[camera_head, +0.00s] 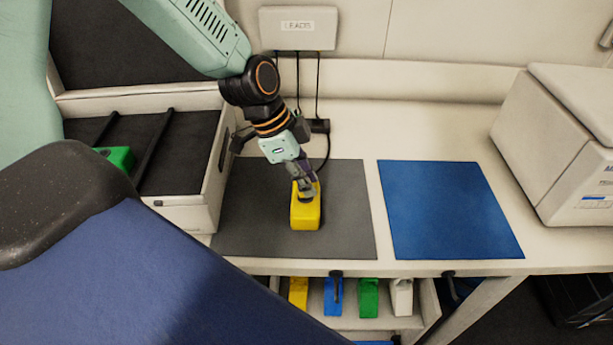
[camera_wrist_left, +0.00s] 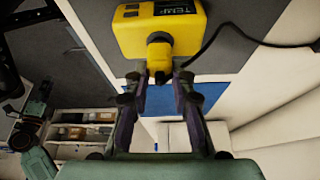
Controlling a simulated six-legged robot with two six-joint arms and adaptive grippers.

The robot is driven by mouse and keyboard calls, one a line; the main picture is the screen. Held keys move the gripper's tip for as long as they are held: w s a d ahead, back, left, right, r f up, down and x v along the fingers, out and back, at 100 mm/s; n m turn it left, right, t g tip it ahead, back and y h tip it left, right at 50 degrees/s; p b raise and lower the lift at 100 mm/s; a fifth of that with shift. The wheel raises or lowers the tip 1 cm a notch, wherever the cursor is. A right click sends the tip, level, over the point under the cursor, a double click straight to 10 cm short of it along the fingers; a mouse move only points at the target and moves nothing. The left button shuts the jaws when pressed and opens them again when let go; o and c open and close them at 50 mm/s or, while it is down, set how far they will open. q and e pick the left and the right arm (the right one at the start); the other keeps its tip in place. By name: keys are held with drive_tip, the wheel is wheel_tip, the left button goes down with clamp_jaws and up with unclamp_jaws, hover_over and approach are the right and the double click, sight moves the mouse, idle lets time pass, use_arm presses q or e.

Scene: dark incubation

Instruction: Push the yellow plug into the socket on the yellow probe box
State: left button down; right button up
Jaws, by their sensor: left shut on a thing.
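The yellow probe box (camera_head: 305,212) lies on the grey mat (camera_head: 348,215). It also shows at the top of the left wrist view (camera_wrist_left: 185,32), with a dark label panel on its face. My left gripper (camera_head: 308,190) is above the box's far end, pointing down. In the left wrist view its fingers (camera_wrist_left: 160,78) are shut on the yellow plug (camera_wrist_left: 159,50), which is against the near end of the box.
A black cable (camera_wrist_left: 250,38) runs from near the plug to the right. A blue mat (camera_head: 447,210) beside the grey one is empty. An open-topped bin (camera_head: 190,215) with a green block stands left. A white machine (camera_head: 565,145) stands right. Several coloured boxes sit on a shelf below.

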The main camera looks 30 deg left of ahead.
use_arm(q)
drive_tip(key=shift+f, duration=0.35)
drive_tip(key=c, duration=1.1)
unclamp_jaws()
drive_tip(key=shift+o, duration=0.2)
drive_tip(key=v, duration=1.2)
